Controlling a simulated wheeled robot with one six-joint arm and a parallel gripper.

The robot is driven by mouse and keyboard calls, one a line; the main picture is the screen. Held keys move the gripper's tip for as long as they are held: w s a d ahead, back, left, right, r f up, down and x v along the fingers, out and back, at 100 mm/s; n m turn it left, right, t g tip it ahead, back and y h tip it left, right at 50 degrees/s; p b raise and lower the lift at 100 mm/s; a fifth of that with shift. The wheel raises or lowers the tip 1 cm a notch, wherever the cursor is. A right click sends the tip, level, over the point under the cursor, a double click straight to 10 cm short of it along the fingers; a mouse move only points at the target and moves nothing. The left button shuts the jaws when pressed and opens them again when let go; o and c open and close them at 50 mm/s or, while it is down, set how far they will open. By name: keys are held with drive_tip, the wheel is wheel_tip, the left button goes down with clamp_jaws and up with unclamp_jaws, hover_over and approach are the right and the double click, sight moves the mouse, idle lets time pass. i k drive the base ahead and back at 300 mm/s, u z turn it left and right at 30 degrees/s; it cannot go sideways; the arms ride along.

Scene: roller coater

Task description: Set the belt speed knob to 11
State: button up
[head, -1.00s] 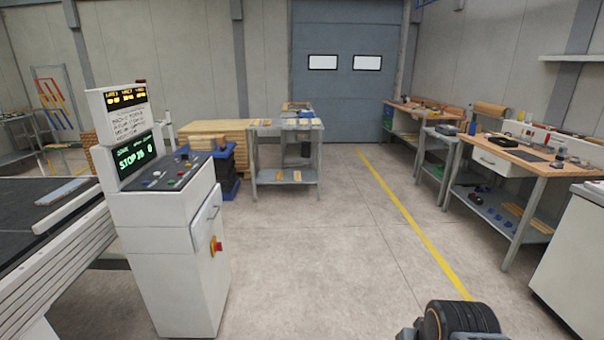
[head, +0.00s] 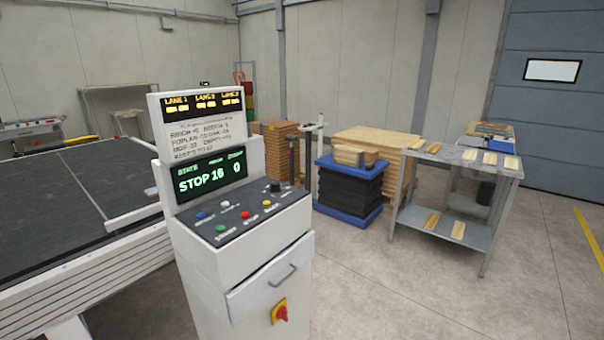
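The control console (head: 255,250) stands left of centre, with a sloped dark panel (head: 240,218) on top. A black knob (head: 275,187) sits at the panel's far right corner; its pointer and label are too small to read. Several coloured buttons sit in front of and beside it, among them a red button (head: 245,215) and a green button (head: 220,228). The green display (head: 210,176) reads "STOP 16 0"; its small headings are hard to read. My gripper is not in view.
A roller machine with a dark bed (head: 50,205) lies left of the console. A red and yellow switch (head: 280,312) is on the console's front below a drawer handle. A blue pallet (head: 347,208) and a grey table (head: 450,225) stand at right. The floor in front is clear.

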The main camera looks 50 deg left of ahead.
sight(276, 187)
drive_tip(key=u, duration=0.3)
drive_tip(key=i, duration=1.45)
drive_tip(key=u, duration=1.8)
drive_tip(key=i, duration=0.95)
drive_tip(key=u, duration=1)
